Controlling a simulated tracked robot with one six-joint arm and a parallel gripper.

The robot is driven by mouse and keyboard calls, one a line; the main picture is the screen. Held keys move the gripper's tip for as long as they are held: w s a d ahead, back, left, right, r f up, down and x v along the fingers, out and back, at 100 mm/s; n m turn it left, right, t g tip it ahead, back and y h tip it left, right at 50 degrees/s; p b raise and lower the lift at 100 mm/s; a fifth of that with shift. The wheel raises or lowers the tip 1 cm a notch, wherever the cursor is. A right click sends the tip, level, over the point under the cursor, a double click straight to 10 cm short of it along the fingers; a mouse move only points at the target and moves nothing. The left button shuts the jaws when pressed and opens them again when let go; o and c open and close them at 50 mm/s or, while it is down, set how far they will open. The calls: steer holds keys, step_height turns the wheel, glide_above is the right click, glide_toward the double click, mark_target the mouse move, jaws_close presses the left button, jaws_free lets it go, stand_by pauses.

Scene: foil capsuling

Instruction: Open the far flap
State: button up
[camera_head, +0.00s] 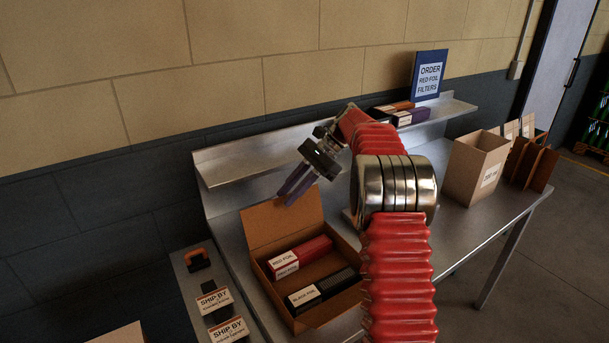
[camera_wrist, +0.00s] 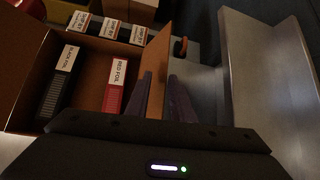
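An open cardboard carton (camera_head: 317,310) stands on the metal bench; it also shows in the wrist view (camera_wrist: 20,88). Its far flap (camera_head: 284,224) stands up along the wall side, and in the wrist view the flap (camera_wrist: 155,72) is seen nearly edge-on. My gripper (camera_head: 291,196) is at the flap's top edge, pointing down. In the wrist view my gripper's dark fingers (camera_wrist: 160,85) are apart, with the flap in line between them; contact cannot be told. Inside the carton lie a red foil box (camera_head: 300,258) and a black foil box (camera_head: 322,290).
Left of the carton are ship-by boxes (camera_head: 214,300) and an orange-handled tool (camera_head: 197,259). Taller cartons (camera_head: 475,167) stand at right.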

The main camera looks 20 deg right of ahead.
steer(key=v, duration=0.6)
steer(key=shift+d+r, duration=0.2)
steer(key=shift+r, duration=0.1)
steer(key=s+a+r+n+t+h, duration=0.1)
steer(key=s+a+r+n+h, duration=0.2)
steer(key=s+a, duration=0.4)
steer(key=s+a+r+n+t+h, duration=0.1)
steer(key=s+a+r+n+h, duration=0.1)
steer(key=s+a+r+n, duration=0.5)
steer(key=s+f+n+t+h, duration=0.1)
steer(key=s+f, duration=0.3)
steer(key=s, duration=0.3)
steer(key=s+a+f+n+t+h, duration=0.1)
steer(key=s+f+n, duration=0.1)
steer(key=s+f, duration=0.2)
steer(key=s+f+n+t+h, duration=0.1)
steer(key=s+f, duration=0.3)
steer(key=s, duration=0.6)
steer(key=shift+s+a+n+t+h, duration=0.15)
steer(key=shift+s+n+t+h, duration=0.2)
steer(key=shift+n+h, duration=0.3)
